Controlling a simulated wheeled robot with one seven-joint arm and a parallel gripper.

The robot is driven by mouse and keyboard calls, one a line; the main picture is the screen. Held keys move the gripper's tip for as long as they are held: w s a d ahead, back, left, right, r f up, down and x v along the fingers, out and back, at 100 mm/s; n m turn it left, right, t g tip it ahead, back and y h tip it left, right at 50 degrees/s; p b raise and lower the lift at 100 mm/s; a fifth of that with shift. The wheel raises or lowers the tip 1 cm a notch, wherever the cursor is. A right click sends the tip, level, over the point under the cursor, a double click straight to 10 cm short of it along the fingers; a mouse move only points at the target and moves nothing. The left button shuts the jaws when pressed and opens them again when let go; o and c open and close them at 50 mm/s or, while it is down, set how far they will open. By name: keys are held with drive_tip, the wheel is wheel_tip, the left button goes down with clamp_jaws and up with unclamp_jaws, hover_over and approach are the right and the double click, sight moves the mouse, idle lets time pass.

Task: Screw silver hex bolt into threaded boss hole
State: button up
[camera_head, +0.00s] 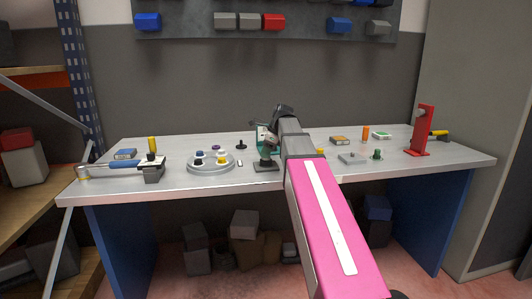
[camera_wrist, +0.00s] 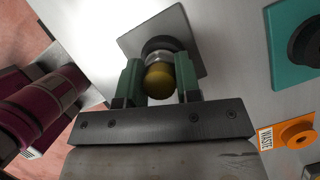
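In the wrist view, my gripper (camera_wrist: 158,78) has its two green fingers on either side of a short round piece with a brass-yellow end (camera_wrist: 158,80) and a silver band. I cannot tell whether the fingers press on it. The piece stands at a dark ring (camera_wrist: 162,44) on a grey square plate (camera_wrist: 128,38). I cannot tell whether this piece is the silver hex bolt, or whether the ring is the threaded boss. In the head view, my arm hides most of the gripper, near a dark stand (camera_head: 266,165). A small pale piece (camera_head: 240,163) may be a bolt.
A round grey tray (camera_head: 211,168) with several small parts stands left on the workbench (camera_head: 120,185). A vise-like tool (camera_head: 152,172) is farther left. A red stand (camera_head: 420,132) is at the right. The wrist view shows a teal block (camera_wrist: 288,20) and an orange waste tag (camera_wrist: 285,135).

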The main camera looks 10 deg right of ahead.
drive_tip(key=shift+m+t, duration=0.3)
drive_tip(key=shift+m, duration=0.6)
drive_tip(key=shift+h, duration=0.3)
drive_tip(key=shift+m+t, duration=0.3)
drive_tip(key=shift+m, duration=0.5)
drive_tip(key=shift+m+t, duration=0.3)
drive_tip(key=shift+m, duration=0.6)
drive_tip(key=shift+h, duration=0.3)
drive_tip(key=shift+m, duration=0.3)
drive_tip(key=shift+m+h, duration=0.3)
drive_tip(key=shift+m, duration=0.2)
